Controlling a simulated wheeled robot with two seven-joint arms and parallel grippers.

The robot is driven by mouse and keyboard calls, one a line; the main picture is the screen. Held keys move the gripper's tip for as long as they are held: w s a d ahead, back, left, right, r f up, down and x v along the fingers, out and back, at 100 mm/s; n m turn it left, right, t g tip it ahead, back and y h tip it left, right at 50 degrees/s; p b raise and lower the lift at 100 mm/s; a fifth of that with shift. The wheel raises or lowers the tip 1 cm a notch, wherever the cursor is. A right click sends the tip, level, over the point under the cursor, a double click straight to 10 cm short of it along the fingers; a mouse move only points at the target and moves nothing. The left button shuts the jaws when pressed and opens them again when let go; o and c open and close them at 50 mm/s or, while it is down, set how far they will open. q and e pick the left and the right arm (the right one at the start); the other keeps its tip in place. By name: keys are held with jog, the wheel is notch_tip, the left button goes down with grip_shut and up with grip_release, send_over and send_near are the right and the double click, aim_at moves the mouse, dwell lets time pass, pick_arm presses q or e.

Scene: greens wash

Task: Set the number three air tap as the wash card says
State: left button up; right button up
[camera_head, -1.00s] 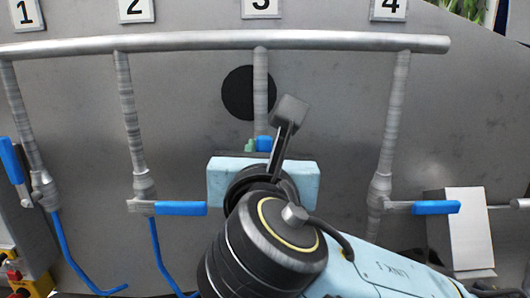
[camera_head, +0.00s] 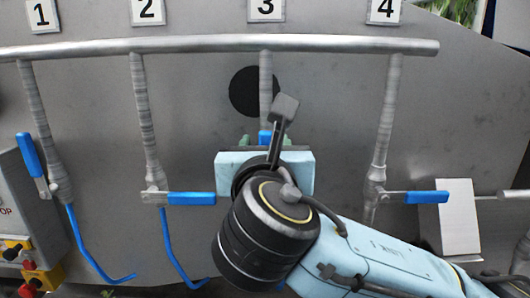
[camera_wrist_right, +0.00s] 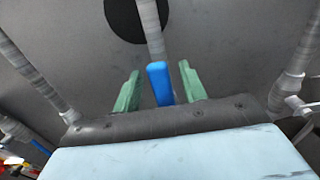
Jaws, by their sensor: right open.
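The number three air tap's blue handle (camera_head: 264,136) shows at the lower end of the pipe (camera_head: 266,85) under the 3 plate (camera_head: 266,9). In the right wrist view the blue handle (camera_wrist_right: 159,83) stands roughly in line with the pipe. My right gripper (camera_head: 265,140) is open, with its green fingers (camera_wrist_right: 158,87) on either side of the handle and a gap on both sides. My gripper and arm hide the tap's body and lower pipe. The left gripper is out of view. No readable wash card shows.
Tap 1's blue handle (camera_head: 29,154) points up; the handles of tap 2 (camera_head: 191,198) and tap 4 (camera_head: 427,197) lie across their pipes. A horizontal pipe (camera_head: 200,45) runs above. A black disc (camera_head: 243,91) is behind pipe three. A grey control box (camera_head: 14,200) stands left.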

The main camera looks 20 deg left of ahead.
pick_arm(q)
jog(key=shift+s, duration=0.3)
pick_arm(e)
jog(key=v, duration=1.3)
jog(key=shift+s, duration=0.1)
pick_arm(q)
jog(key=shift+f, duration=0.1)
